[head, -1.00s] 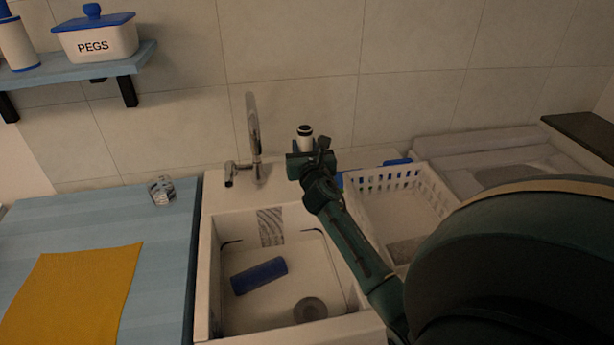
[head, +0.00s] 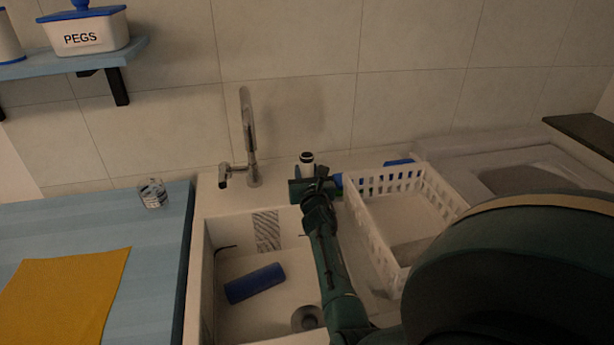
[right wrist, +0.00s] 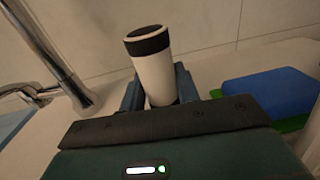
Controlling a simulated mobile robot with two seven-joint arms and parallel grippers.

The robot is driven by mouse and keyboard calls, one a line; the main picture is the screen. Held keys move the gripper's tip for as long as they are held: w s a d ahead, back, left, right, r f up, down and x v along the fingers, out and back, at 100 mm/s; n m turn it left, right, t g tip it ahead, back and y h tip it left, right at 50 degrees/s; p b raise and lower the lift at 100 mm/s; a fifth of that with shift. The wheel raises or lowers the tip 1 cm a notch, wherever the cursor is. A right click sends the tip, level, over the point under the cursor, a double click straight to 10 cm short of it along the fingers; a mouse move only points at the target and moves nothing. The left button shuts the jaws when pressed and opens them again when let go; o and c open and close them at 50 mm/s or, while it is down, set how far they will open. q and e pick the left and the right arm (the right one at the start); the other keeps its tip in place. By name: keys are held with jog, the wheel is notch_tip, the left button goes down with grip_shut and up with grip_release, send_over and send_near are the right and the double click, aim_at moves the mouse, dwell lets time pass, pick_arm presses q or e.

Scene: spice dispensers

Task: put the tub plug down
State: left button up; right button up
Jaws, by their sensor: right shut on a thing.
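The tub plug, a pale cylinder with a dark top band (head: 307,159), stands upright in my right gripper (head: 309,180), at the sink's back ledge to the right of the tap. In the right wrist view the tub plug (right wrist: 154,78) is between the two fingers (right wrist: 157,92), which are shut on it. Its lower end is hidden by the gripper. I cannot tell whether it touches the ledge. My left gripper is not in view.
The tap (head: 249,140) stands to the left. A white basket (head: 388,225) is close on the right. A blue and green item (right wrist: 270,93) lies beside the gripper. The sink (head: 209,290) holds a blue cylinder (head: 255,283). A glass (head: 153,194) stands on the blue counter.

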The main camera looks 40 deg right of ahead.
jog(key=o, duration=0.5)
jog(key=shift+f, duration=0.1)
jog(key=o, duration=0.5)
